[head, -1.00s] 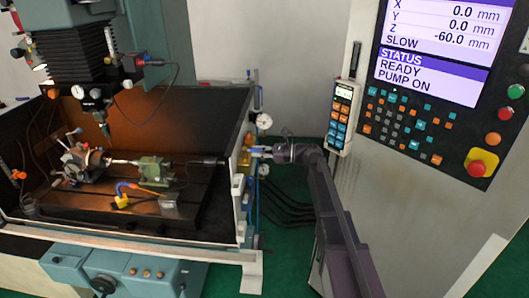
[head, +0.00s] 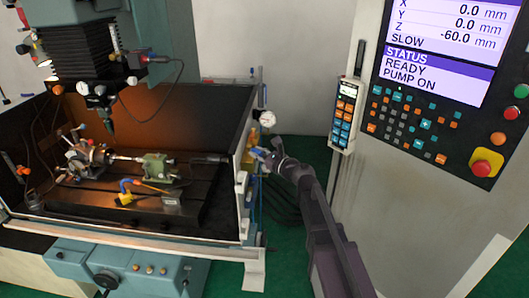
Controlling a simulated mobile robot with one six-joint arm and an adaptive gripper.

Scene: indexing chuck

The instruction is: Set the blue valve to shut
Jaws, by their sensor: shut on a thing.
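My gripper (head: 261,154) is at the right side wall of the machine enclosure, below the round gauge. It is shut on the blue valve (head: 256,152), of which only a small blue patch shows at the fingertips. The gripper and my arm hide most of the valve, so its exact angle cannot be made out.
Dark hoses (head: 283,208) hang below. The control panel (head: 430,110) and a hanging pendant (head: 345,118) stand to the right. Green floor lies between.

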